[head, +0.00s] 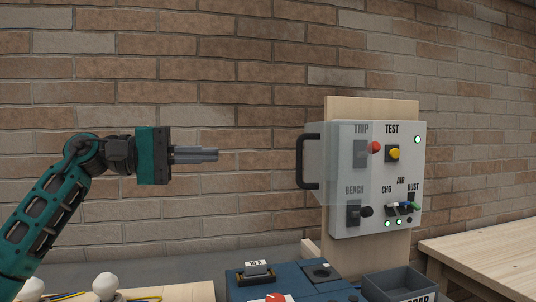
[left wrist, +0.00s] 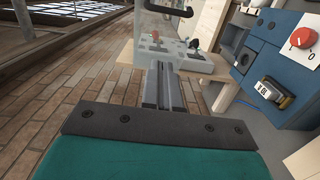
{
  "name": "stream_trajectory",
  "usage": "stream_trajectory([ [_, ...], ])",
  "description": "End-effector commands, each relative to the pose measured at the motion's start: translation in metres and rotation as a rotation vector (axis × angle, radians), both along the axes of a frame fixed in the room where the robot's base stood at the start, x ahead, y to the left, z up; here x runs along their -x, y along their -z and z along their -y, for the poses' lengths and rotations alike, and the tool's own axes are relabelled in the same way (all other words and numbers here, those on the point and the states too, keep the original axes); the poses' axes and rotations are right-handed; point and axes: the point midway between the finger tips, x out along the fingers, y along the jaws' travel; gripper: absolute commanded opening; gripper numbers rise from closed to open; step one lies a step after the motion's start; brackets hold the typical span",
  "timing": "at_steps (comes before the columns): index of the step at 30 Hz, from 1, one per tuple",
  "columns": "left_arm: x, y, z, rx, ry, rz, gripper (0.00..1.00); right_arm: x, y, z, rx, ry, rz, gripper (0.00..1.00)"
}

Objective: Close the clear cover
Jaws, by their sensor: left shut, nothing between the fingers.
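The clear cover (head: 343,180) stands at the left part of the grey control panel (head: 404,165) in the head view. It sticks out past the panel's left edge, and its black handle (head: 308,162) is on its outer left side. The TRIP and BENCH switches show hazily through it. My left gripper (head: 217,155) is shut and empty, left of the handle with a clear gap, at about the handle's height in the picture. In the left wrist view, the handle (left wrist: 168,8) appears beyond the left fingertips (left wrist: 162,64). My right gripper is not in view.
The panel is mounted on a wooden board (head: 371,105) before a brick wall (head: 230,60). Below are a blue box (head: 300,288), a grey bin (head: 397,283) and white bulbs (head: 106,286). A wooden bench (head: 490,255) stands at right. The space between gripper and handle looks free.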

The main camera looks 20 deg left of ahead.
Motion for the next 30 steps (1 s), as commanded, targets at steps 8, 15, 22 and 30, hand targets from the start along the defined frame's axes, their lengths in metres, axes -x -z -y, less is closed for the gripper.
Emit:
stream_trajectory([
  [8, -0.02, -0.002, 0.036, 0.002, 0.006, 0.0, 0.0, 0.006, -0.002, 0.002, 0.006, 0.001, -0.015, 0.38],
  [15, -0.047, -0.002, 0.081, 0.004, 0.004, 0.0, 0.0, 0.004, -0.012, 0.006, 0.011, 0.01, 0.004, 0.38],
  [22, -0.043, 0.001, 0.113, 0.001, 0.002, -0.001, 0.0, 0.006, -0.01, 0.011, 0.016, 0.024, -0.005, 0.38],
  [30, -0.04, 0.002, 0.124, 0.001, 0.0, -0.002, 0.0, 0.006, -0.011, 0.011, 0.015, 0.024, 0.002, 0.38],
])
